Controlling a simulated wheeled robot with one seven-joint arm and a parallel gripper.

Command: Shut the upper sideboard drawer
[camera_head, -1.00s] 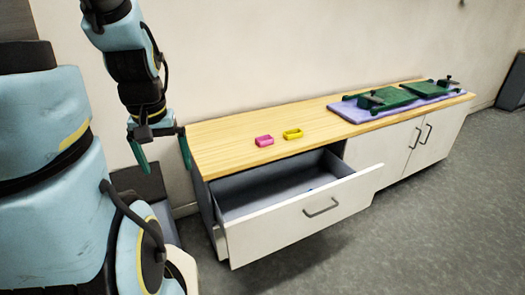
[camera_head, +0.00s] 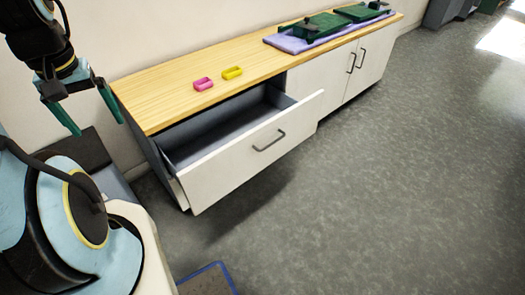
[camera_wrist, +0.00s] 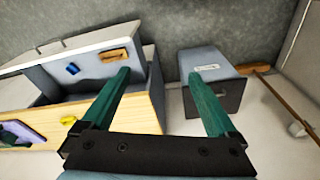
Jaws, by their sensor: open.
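The upper sideboard drawer (camera_head: 235,158) stands pulled well out, its white front and grey handle (camera_head: 268,141) facing the floor area. Its grey interior shows in the head view. The wrist view shows the open drawer (camera_wrist: 80,85) at the upper left, with a small blue thing (camera_wrist: 72,68) and an orange-brown thing (camera_wrist: 115,56) in it. My gripper (camera_head: 98,127) is open and empty, beside the left end of the sideboard (camera_head: 160,100), apart from the drawer. Its green fingers also show in the wrist view (camera_wrist: 158,74), with nothing between them.
A pink block (camera_head: 203,84) and a yellow block (camera_head: 232,72) lie on the wooden top. A purple mat (camera_head: 290,44) with green fixtures is farther right. A grey-blue box (camera_wrist: 212,75) stands beyond the sideboard's left end. Floor before the drawer is clear; a blue-edged thing (camera_head: 208,280) lies nearer.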

